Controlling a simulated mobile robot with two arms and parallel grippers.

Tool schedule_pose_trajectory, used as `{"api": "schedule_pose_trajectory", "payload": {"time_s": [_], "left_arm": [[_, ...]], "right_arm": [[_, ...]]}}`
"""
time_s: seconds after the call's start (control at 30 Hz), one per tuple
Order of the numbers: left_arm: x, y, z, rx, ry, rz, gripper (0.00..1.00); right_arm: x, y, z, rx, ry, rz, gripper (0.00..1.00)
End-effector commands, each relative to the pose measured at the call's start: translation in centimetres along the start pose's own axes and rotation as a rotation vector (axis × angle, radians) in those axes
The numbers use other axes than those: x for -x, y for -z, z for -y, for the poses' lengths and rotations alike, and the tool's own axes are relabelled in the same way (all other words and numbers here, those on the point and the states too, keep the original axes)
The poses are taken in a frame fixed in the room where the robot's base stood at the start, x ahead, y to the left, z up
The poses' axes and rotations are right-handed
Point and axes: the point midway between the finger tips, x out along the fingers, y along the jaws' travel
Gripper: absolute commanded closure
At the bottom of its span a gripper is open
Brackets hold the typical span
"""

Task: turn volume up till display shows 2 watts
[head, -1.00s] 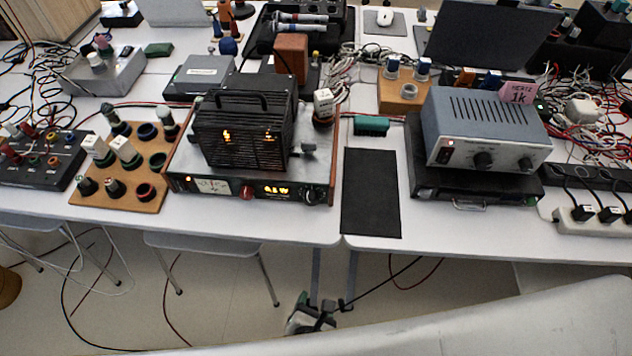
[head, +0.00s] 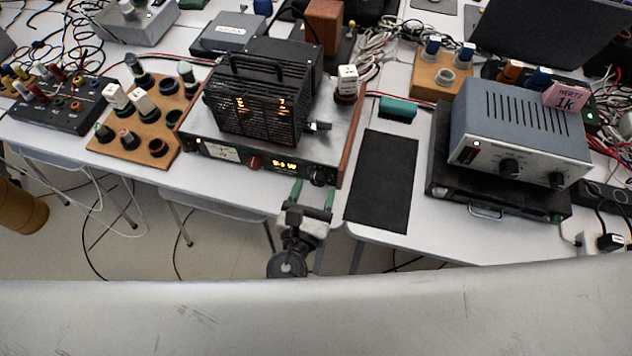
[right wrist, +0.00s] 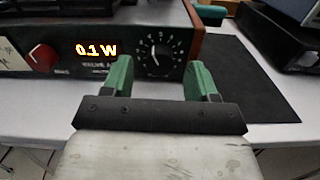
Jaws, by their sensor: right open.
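The valve amplifier (head: 205,150) stands on the white table, with an orange lit display (head: 285,164) on its front. In the right wrist view the display (right wrist: 96,50) reads 0.1 W. The black volume knob (head: 319,177), with a white number scale, sits right of the display; it also shows in the right wrist view (right wrist: 160,57). My right gripper (head: 313,191) is open and empty, just in front of the knob and apart from it. Its green fingers (right wrist: 161,78) lie to either side of the knob in the right wrist view. My left gripper is not in view.
A red knob (right wrist: 42,58) sits left of the display. A black mat (head: 380,190) lies right of the amplifier. A grey-blue signal generator (head: 520,125) stands further right. A wooden board with tubes (head: 153,146) lies to the left. Floor is open below the table edge.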

Motion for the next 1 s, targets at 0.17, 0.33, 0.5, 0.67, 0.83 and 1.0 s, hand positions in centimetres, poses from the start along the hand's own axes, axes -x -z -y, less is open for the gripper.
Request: {"api": "schedule_pose_trajectory", "payload": {"time_s": [0.17, 0.33, 0.5, 0.67, 0.83, 1.0], "left_arm": [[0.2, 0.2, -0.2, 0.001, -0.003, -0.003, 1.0], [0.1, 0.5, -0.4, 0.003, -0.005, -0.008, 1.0], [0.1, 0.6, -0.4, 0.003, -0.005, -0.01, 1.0], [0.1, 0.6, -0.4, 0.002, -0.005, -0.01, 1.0], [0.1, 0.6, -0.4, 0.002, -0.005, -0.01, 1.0], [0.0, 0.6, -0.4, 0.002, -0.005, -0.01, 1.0]], "right_arm": [[-1.4, -0.1, 0.0, -0.001, -0.001, 0.0, 0.42], [-1.6, 0.0, 0.0, -0.002, 0.0, -0.001, 0.42], [-1.6, 0.0, 0.0, -0.002, -0.001, -0.001, 0.48], [-1.6, 0.0, 0.0, -0.002, -0.001, -0.001, 0.72], [-1.6, 0.0, 0.0, -0.002, -0.001, -0.001, 0.91], [-1.6, 0.1, 0.0, -0.02, -0.001, -0.001, 0.91]]}}
